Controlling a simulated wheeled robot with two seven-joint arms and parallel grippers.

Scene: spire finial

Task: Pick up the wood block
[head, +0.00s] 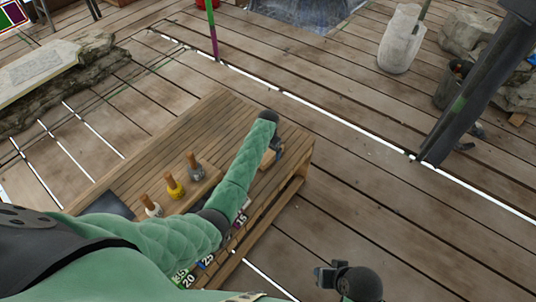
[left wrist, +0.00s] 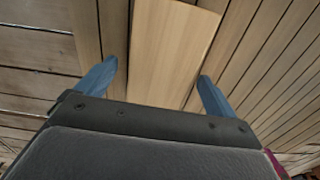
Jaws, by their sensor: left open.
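The wood block (left wrist: 172,45) is a pale, flat-faced piece between the two blue fingers of my left gripper (left wrist: 155,80) in the left wrist view. The fingers are spread wide, with a gap showing on the left side; I cannot tell whether the right finger touches it. In the head view the block (head: 267,158) shows only partly, beside my left gripper (head: 277,148) near the right end of the wooden table (head: 215,115). My right gripper (head: 325,274) is at the bottom of the head view, away from the table; its jaws are unclear.
Several wooden-handled tools (head: 174,186) stand in a row on the table, left of my left arm. Numbered labels (head: 208,262) line its front edge. A dark post (head: 470,95), a pale bag (head: 402,38) and rocks stand at upper right.

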